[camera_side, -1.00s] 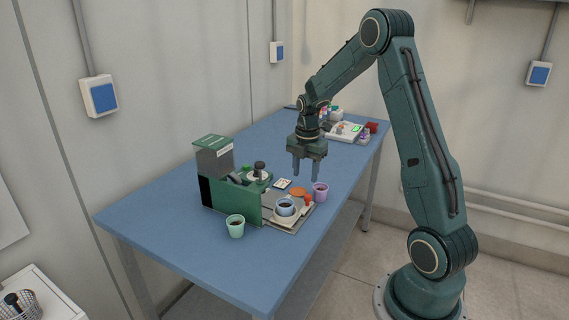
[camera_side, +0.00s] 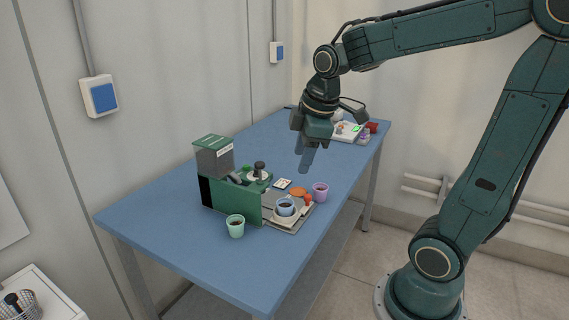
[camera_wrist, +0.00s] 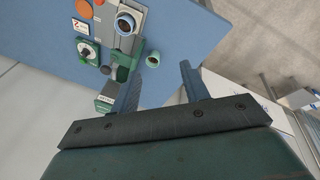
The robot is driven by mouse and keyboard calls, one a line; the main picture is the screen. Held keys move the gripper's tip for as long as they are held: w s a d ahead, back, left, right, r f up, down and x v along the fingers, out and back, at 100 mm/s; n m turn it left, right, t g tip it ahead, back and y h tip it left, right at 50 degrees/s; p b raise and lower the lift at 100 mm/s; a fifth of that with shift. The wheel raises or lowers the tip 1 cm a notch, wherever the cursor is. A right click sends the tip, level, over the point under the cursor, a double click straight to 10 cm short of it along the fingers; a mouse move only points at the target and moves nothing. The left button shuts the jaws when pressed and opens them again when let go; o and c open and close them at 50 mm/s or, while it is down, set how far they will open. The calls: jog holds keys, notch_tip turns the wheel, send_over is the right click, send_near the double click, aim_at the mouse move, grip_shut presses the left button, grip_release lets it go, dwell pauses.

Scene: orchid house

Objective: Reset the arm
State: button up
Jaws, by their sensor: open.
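My gripper (camera_side: 306,158) is raised above the blue table (camera_side: 160,198), behind and to the right of the green machine in the side view. Its fingers point down and hold nothing. In the side view the near finger overlaps the far one. My arm reaches in from the right, its forearm now nearly level.
A green machine (camera_side: 232,197) with a grey hopper stands mid-table. A white device (camera_side: 345,132) is at the far end. The front-left tabletop is clear.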

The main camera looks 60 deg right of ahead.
jog(key=s+a+r+m+t, duration=0.1)
jog(key=s+a+m+t, duration=0.1)
jog(key=s+a+m, duration=0.5)
jog(key=shift+s+a+r+y, duration=0.15)
jog(key=shift+s+a+y, duration=0.25)
jog(key=shift+s, duration=1.75)
